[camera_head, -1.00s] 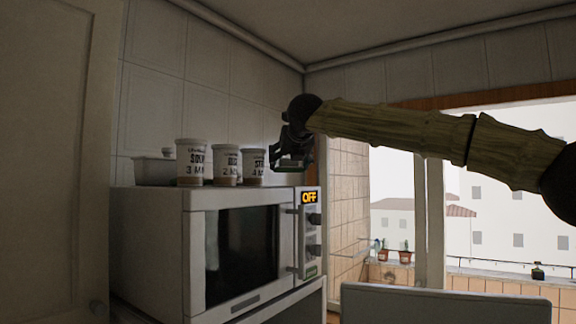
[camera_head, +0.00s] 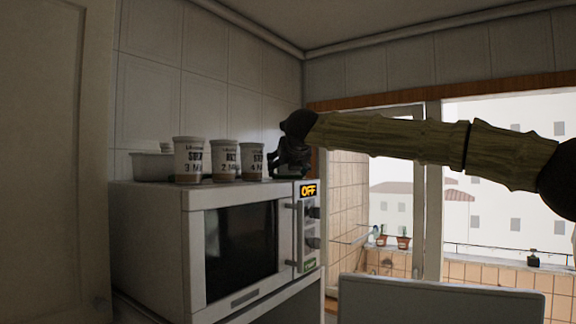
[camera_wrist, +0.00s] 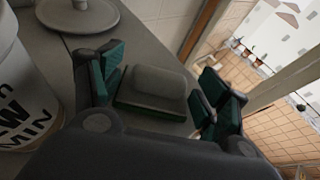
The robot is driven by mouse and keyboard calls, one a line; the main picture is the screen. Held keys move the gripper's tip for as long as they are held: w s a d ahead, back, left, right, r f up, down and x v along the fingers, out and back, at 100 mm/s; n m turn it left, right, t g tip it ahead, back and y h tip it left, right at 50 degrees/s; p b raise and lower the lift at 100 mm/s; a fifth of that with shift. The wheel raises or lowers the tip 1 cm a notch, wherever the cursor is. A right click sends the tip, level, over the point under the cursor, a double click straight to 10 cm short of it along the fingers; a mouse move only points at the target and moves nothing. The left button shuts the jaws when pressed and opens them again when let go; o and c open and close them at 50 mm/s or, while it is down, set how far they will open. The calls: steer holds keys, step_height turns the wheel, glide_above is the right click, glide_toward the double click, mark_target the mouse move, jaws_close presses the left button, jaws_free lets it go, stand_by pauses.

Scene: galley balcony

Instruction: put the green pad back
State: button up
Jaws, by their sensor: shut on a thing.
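The green pad (camera_wrist: 152,92) is a small block with a rounded grey top and a dark green base. In the wrist view it sits between the fingers of my gripper (camera_wrist: 160,77), which is shut on it. The fingers have green linings. In the head view my gripper (camera_head: 290,168) is low over the right end of the white microwave's top (camera_head: 150,188). The pad is hard to make out there, hidden by the dark fingers. I cannot tell whether the pad touches the microwave top.
Three labelled cups (camera_head: 188,160) stand in a row left of my gripper; one is close in the wrist view (camera_wrist: 22,95). A pale lidded container (camera_head: 152,167) stands behind them. The microwave's panel shows OFF (camera_head: 308,190). A window (camera_head: 500,190) is at the right.

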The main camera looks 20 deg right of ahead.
steer(key=shift+f, duration=0.15)
steer(key=o, duration=0.6)
steer(key=shift+o, duration=0.2)
steer(key=b+v, duration=0.5)
steer(key=v, duration=0.7)
steer(key=shift+r+b, duration=0.25)
steer(key=shift+b, duration=0.05)
steer(key=shift+a, duration=0.1)
